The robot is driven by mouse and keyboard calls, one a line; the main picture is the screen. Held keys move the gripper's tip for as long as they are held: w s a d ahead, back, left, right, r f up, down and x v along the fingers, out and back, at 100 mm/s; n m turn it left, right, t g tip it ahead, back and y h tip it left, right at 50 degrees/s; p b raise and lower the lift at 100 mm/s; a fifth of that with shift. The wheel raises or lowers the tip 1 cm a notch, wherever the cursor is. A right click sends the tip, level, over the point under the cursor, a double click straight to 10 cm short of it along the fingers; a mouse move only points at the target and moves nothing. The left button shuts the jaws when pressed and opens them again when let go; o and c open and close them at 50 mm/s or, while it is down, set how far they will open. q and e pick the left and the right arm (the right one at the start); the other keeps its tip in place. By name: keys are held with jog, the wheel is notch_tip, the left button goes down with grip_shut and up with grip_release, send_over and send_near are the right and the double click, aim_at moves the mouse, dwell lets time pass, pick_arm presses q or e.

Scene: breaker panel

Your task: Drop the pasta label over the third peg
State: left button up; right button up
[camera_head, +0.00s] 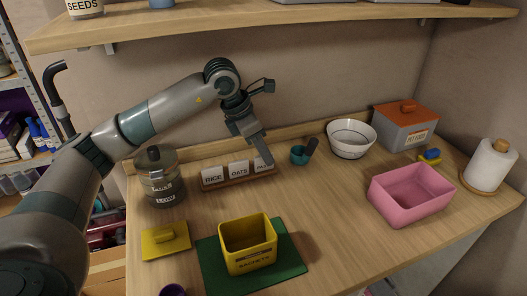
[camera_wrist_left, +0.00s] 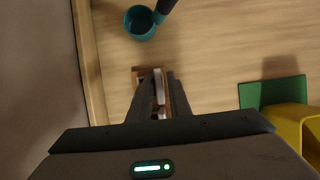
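The white pasta label (camera_head: 261,164) is at the right end of a wooden peg rack (camera_head: 240,178), level with the rice label (camera_head: 213,174) and oats label (camera_head: 238,169). My left gripper (camera_head: 267,162) reaches down over it, and a finger covers part of its lettering. In the left wrist view the fingers (camera_wrist_left: 161,86) close on the label's two faces, with its white edge between them. The third peg is hidden, so I cannot tell how far the label sits over it. My right gripper is not in view.
A teal cup (camera_head: 299,155) stands just right of the rack, and a glass jar (camera_head: 160,178) stands left. A yellow bin (camera_head: 248,245) on a green mat (camera_head: 292,262) is in front. A pink bin (camera_head: 410,195) and white bowl (camera_head: 351,139) stand right. A shelf (camera_head: 290,24) hangs above.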

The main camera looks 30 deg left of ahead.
pick_arm(q)
jog(key=shift+w+a, duration=0.15)
jog(key=shift+a, duration=0.05)
dwell(0.4)
jog(key=shift+a+r, duration=0.15)
jog(key=shift+r, duration=0.35)
jog(key=b+v, duration=0.1)
jog(key=v, duration=0.5)
jog(key=shift+s+r, duration=0.2)
jog(key=shift+s, duration=0.2)
jog(key=shift+d, duration=0.25)
